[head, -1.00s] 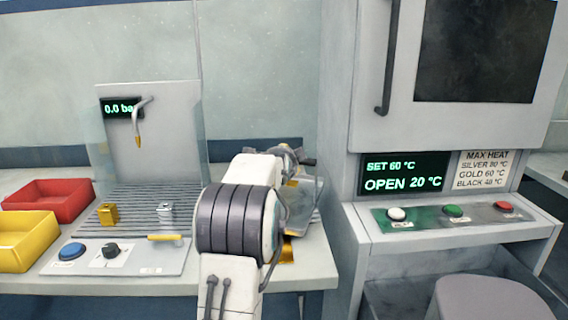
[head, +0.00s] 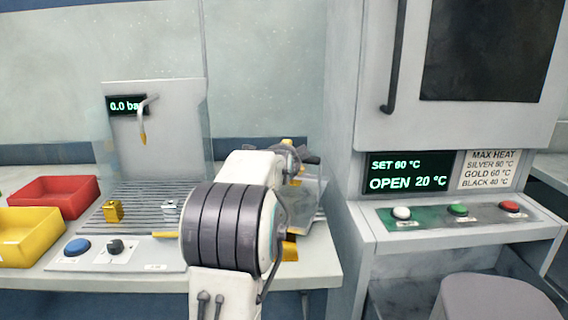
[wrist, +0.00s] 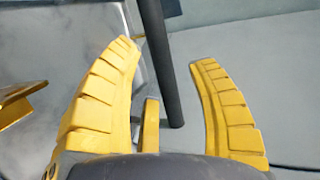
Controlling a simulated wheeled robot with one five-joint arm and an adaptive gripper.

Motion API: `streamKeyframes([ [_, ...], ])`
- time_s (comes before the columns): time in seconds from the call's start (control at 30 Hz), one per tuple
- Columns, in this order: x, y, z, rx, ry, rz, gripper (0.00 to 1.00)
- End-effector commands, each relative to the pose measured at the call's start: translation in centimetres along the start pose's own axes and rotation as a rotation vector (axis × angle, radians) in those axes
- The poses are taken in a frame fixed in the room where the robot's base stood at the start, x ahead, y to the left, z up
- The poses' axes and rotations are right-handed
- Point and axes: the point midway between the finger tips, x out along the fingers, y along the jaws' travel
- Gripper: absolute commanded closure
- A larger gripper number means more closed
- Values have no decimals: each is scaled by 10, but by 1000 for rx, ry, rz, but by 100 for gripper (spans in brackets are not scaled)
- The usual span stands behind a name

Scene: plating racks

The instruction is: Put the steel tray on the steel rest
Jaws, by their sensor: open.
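My gripper (wrist: 166,53) is open in the wrist view, its two yellow fingers spread. A dark rod (wrist: 160,65) runs down between them; I cannot tell whether it touches either finger or what it belongs to. A shiny grey metal piece with a raised edge (wrist: 60,50), perhaps the steel tray, lies left of the fingers. In the head view a grey metallic sheet (head: 310,200) shows at the bench's right end, partly behind my arm. My arm hides most of my gripper there. I cannot make out the steel rest for certain.
A gold piece (head: 290,248) lies near the bench's front edge; gold also shows in the wrist view (wrist: 18,103). A grilled station with a gold block (head: 113,211) and a silver block (head: 171,210) is left. Red (head: 62,196) and yellow bins (head: 30,238) stand farther left. An oven cabinet (head: 345,130) bounds the right.

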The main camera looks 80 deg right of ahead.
Motion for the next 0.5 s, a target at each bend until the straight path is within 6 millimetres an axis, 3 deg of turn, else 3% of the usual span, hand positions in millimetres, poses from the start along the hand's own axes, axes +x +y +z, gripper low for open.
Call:
streamKeyframes([
  [0.2, -37, 0, 0, 0, 0, -2, 47],
  [0.5, -71, 0, 0, 0, -1, 0, 47],
])
